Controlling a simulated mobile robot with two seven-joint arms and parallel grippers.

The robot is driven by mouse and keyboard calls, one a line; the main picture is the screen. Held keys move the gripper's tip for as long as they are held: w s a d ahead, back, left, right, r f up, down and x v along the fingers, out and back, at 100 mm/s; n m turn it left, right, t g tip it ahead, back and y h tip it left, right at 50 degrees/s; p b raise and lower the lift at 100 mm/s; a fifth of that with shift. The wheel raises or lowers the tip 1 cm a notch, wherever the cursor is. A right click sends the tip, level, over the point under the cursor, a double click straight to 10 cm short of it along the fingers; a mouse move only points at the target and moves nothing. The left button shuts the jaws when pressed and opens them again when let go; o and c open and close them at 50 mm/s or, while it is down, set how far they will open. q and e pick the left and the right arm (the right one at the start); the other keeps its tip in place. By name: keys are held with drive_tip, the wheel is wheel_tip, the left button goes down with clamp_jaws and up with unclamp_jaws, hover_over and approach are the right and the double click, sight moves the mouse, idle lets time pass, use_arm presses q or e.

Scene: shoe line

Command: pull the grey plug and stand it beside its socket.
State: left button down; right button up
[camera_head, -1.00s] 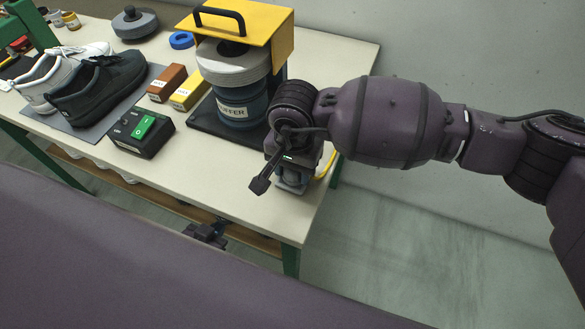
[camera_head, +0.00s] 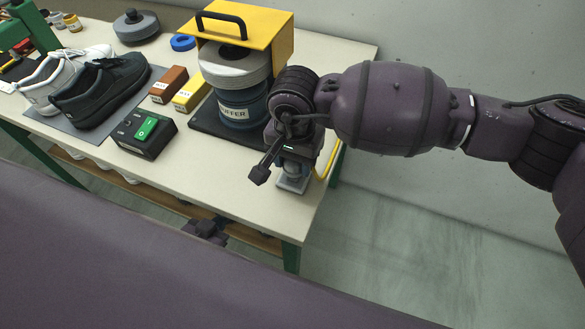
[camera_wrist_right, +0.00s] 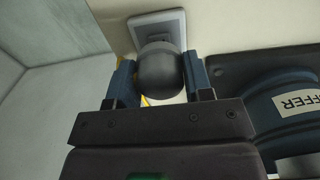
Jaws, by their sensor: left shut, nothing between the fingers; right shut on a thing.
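My right gripper (camera_head: 294,168) is shut on the grey plug (camera_wrist_right: 160,72), a rounded dark grey body between the two blue fingers in the right wrist view. The socket (camera_wrist_right: 157,24) is a light grey square plate on the table; it also shows below the right gripper in the head view (camera_head: 291,187). The plug sits over the near edge of the plate in the wrist view. Its lower end is hidden, so I cannot tell whether it is clear of the socket. My left gripper (camera_head: 207,231) is shut and empty at the table's front edge.
The blue buffer machine (camera_head: 240,107) with its yellow hood (camera_head: 262,22) stands on a dark base left of the socket. A yellow cable (camera_head: 333,160) runs beside the socket. A black switch box (camera_head: 146,134) and shoes (camera_head: 100,90) are further left. Bare table (camera_head: 225,165) lies in front.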

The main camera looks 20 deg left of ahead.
drive_tip(key=shift+r+p, duration=0.5)
drive_tip(key=shift+r, duration=1)
